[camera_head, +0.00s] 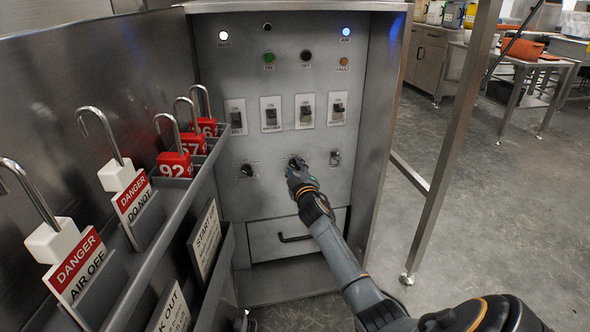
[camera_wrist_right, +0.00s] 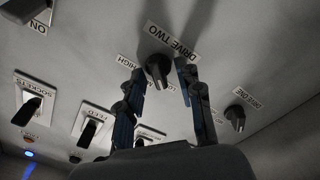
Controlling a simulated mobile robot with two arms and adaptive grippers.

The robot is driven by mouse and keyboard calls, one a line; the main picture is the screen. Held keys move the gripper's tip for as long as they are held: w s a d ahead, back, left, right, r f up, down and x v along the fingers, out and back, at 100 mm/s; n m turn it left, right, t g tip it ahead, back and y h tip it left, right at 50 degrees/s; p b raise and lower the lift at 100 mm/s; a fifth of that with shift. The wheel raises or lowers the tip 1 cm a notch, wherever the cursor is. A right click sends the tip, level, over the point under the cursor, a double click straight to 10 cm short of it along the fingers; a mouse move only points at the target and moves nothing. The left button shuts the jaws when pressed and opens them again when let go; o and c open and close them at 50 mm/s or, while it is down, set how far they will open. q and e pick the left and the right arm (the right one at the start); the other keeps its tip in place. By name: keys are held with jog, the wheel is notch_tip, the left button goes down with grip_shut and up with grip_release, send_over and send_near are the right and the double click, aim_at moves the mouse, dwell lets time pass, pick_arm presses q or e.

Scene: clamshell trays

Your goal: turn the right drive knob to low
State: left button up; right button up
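The right drive knob (camera_wrist_right: 157,68), labelled DRIVE TWO, is a dark knob on the grey control panel (camera_head: 270,195). In the right wrist view its narrow end points down the picture, slightly right. My right gripper (camera_wrist_right: 161,76) is open, with one finger on each side of the knob and small gaps showing. In the head view my right gripper (camera_head: 297,172) reaches the middle of the lower control row and covers most of the knob. A HIGH label (camera_wrist_right: 128,62) is left of the knob in the wrist view. My left gripper is not in view.
The DRIVE ONE knob (camera_wrist_right: 235,117) sits to the right in the wrist view. Several switches, including the FEED switch (camera_wrist_right: 90,128), sit above the knobs on the panel. A tag rack (camera_head: 165,215) stands at left; a drawer handle (camera_head: 295,238) is below.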

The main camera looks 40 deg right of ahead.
jog(key=v, duration=1.2)
dwell(0.4)
